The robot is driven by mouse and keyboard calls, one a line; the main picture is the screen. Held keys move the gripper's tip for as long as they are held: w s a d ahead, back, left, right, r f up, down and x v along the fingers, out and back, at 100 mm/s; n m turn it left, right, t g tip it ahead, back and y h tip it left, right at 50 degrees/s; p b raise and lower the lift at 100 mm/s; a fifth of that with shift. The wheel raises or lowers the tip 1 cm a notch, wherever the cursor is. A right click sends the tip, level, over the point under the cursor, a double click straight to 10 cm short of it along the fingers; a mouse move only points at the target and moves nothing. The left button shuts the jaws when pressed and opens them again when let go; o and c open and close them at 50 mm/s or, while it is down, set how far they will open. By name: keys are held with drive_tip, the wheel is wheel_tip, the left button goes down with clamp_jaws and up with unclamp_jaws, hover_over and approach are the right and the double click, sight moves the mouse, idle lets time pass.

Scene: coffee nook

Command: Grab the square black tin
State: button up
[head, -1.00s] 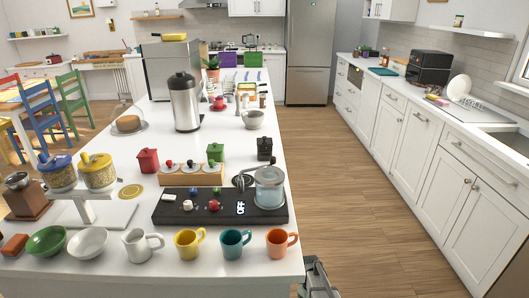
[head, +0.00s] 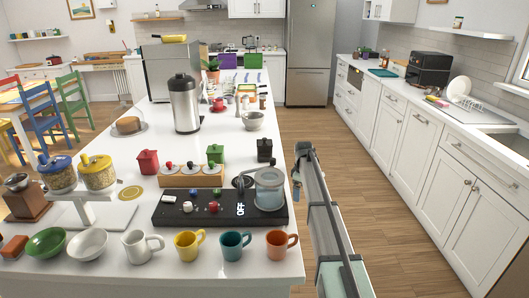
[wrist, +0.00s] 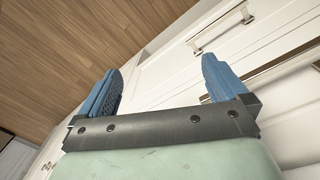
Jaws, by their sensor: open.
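The square black tin (head: 264,149) stands upright on the white island counter near its right edge, behind the black appliance base. It has a small knob on its lid. My gripper is open and empty in the wrist view (wrist: 161,66), its two blue fingers wide apart, with wood floor and white cabinet fronts beyond them. In the head view only a bit of blue shows beside my arm, right of the island edge. My arm is to the right of the tin and clear of it. The tin is not in the wrist view.
A red tin (head: 148,162) and a green tin (head: 215,153) stand left of the black tin. Several mugs line the front edge. The counter behind the tin is mostly free up to a metal bowl (head: 253,120).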

drive_tip(key=w+a+r+n, duration=0.1)
drive_tip(key=w+r, duration=0.2)
drive_tip(key=r, duration=0.3)
drive_tip(key=w+a+r+n, duration=0.1)
drive_tip(key=w+r, duration=0.3)
drive_tip(key=r, duration=0.3)
wheel_tip(320, 180, up, 18)
drive_tip(key=n, duration=0.4)
hover_over(265, 142)
drive_tip(key=w, duration=0.2)
drive_tip(key=shift+s+a+f+g, duration=0.1)
drive_tip(key=shift+s+a+g, duration=0.1)
drive_tip(key=shift+a+g, duration=0.2)
drive_tip(key=shift+s+f, duration=0.1)
drive_tip(key=shift+f, duration=0.4)
wheel_tip(265, 142, down, 8)
drive_tip(key=shift+r, duration=0.2)
drive_tip(key=f, duration=0.4)
drive_tip(key=shift+s+d, duration=0.3)
drive_tip(key=shift+s, duration=0.05)
drive_tip(key=shift+f, duration=0.55)
drive_tip(key=c, duration=1.1)
